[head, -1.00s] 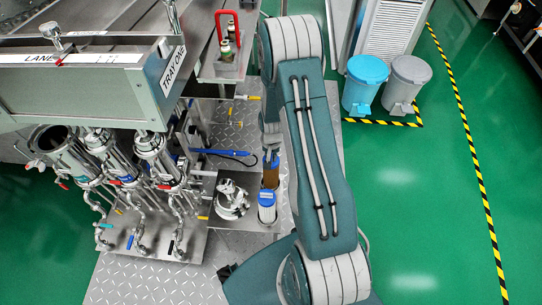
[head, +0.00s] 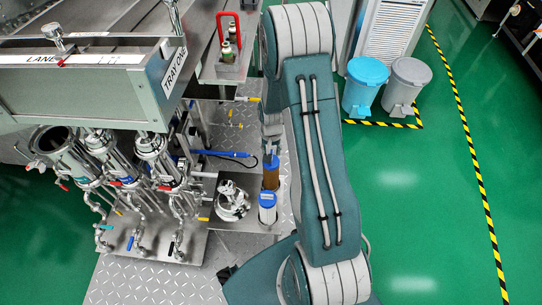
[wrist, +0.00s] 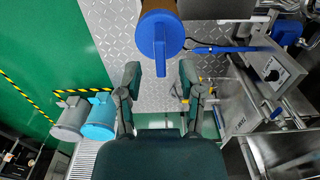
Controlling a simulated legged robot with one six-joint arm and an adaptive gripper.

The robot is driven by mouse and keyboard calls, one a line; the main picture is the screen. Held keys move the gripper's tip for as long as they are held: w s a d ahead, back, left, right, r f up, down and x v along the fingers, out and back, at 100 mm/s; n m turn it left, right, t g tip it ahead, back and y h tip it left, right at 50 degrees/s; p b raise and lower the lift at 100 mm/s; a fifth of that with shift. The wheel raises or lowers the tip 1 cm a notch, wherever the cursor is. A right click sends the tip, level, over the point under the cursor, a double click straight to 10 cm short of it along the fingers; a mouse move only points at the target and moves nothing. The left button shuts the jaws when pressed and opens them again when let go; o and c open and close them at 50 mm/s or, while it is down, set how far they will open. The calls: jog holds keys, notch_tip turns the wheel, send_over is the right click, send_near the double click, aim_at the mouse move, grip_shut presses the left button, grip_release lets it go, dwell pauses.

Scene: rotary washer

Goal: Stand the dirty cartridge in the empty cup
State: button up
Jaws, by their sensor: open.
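The dirty cartridge (head: 270,179), brown with a blue cap, stands upright at the right end of the steel bench in the head view, just behind a white blue-capped cartridge (head: 267,214). In the wrist view its blue cap and fin-like handle (wrist: 160,42) lie ahead of my gripper (wrist: 159,82). My gripper is open and empty, its two fingers spread either side of the handle's line and apart from the cap. In the head view my gripper (head: 271,147) is partly hidden beside my arm. The cartridge's base is hidden, so I cannot tell whether a cup surrounds it.
A round steel fitting (head: 232,201) stands left of the cartridges. A blue-handled tool (head: 228,154) lies behind it. Steel housings (head: 152,150) with valves fill the left. Blue (head: 365,84) and grey (head: 405,84) bins stand on the clear green floor at right.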

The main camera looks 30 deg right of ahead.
notch_tip(320, 180, up, 7)
jog(key=shift+r, duration=0.15)
jog(key=s+a+r+n+t, duration=0.1)
jog(key=s+a+r+n, duration=0.15)
jog(key=r, duration=0.65)
jog(key=s+a+r+n+t, duration=0.15)
jog(key=a+r, duration=0.25)
jog(key=r, duration=0.6)
jog(key=s+a+r+n+t, duration=0.1)
jog(key=s+a+r, duration=0.2)
jog(key=s+r, duration=0.2)
jog(key=s+a+r+n+t, duration=0.1)
jog(key=s+a+r+t, duration=0.1)
jog(key=s+r, duration=0.4)
jog(key=s+a, duration=0.1)
jog(key=s, duration=0.3)
jog(key=shift+a+n, duration=0.15)
jog(key=shift+n, duration=0.25)
jog(key=shift+s, duration=0.1)
